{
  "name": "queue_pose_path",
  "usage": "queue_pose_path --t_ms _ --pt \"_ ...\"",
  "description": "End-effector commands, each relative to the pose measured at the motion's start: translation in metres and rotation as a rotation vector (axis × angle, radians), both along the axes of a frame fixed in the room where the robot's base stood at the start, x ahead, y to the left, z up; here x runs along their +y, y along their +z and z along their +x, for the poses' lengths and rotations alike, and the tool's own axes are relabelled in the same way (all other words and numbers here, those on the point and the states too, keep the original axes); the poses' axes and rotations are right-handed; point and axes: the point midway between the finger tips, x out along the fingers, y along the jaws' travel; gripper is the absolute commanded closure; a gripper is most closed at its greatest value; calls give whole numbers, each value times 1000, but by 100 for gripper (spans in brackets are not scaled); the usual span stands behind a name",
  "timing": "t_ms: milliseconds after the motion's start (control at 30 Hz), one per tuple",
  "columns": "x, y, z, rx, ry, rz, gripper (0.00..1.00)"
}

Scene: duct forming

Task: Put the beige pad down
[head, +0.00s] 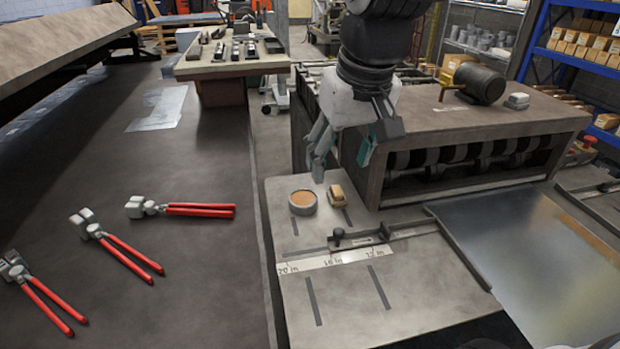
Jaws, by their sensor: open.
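The beige pad (337,194) rests on the grey work surface (300,250), beside a round tin (303,202) with orange-brown contents. The pad has an orange-tan top and a paler lower part. My gripper (343,160) is above and behind the pad, with its fingers spread apart and nothing between them. A gap shows between the fingers and the pad. The gripper's right finger is teal on its side.
A roller machine (470,150) stands close to the right of my gripper. A ruler stop (370,240) lies in front of the pad. Red-handled pliers (200,210) lie on the dark table at left. A metal sheet (530,250) lies at right.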

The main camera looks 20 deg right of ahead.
Motion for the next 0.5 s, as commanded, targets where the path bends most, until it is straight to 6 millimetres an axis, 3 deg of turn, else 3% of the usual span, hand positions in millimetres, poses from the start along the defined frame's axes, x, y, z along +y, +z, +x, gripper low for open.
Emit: queue_pose_path --t_ms 33,200,333,500 --pt "6 1 -20 -25 12 -3 43" --pt "20 -8 -72 -85 41 -12 43" --pt "26 -17 -97 -116 57 -17 43" --pt "28 -24 -110 -132 63 -19 43"
